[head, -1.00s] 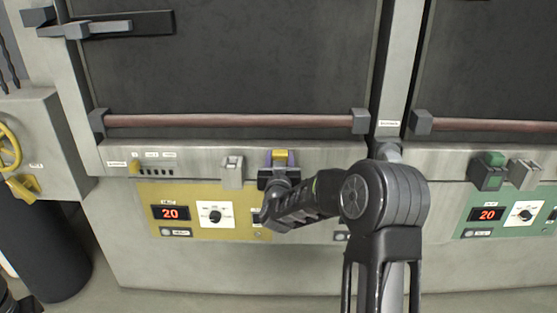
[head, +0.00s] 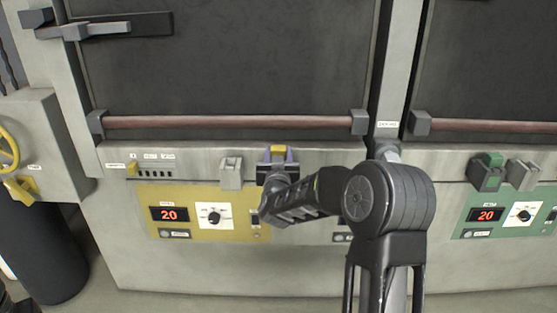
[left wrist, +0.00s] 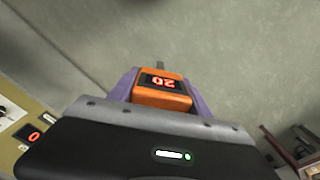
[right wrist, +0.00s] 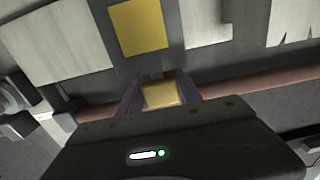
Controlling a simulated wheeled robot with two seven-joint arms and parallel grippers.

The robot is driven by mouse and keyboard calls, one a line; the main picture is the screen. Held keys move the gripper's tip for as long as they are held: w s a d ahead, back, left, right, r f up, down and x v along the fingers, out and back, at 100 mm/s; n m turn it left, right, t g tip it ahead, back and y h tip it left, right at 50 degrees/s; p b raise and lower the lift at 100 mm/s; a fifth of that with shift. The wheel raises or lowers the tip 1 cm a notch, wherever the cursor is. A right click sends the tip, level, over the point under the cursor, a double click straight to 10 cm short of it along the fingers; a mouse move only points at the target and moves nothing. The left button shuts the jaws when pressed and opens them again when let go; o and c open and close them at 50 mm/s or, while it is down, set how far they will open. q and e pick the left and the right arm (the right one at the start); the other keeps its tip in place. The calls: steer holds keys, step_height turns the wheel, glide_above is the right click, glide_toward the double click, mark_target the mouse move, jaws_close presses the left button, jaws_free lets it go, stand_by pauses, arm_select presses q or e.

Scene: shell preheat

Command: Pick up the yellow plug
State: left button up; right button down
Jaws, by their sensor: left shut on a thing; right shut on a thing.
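The yellow plug (head: 278,148) is between the purple fingers of my right gripper (head: 278,155), in front of the left oven's lower ledge. In the right wrist view the plug (right wrist: 162,92) sits between both fingers, with a short dark part at its far end. Beyond it is a dark block with a yellow face (right wrist: 138,27). I cannot tell whether plug and block touch. The head view does not show that gripper.
A grey switch box (head: 231,173) is just left of the plug. Below is the yellow control panel (head: 190,222) reading 20. A green plug (head: 494,158) and green panel (head: 470,222) are on the right. A reddish bar (head: 235,122) runs above. A yellow handwheel (head: 8,150) is far left.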

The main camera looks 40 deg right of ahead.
step_height(320, 180, up, 8)
steer(key=shift+r, duration=0.15)
stand_by(0.6)
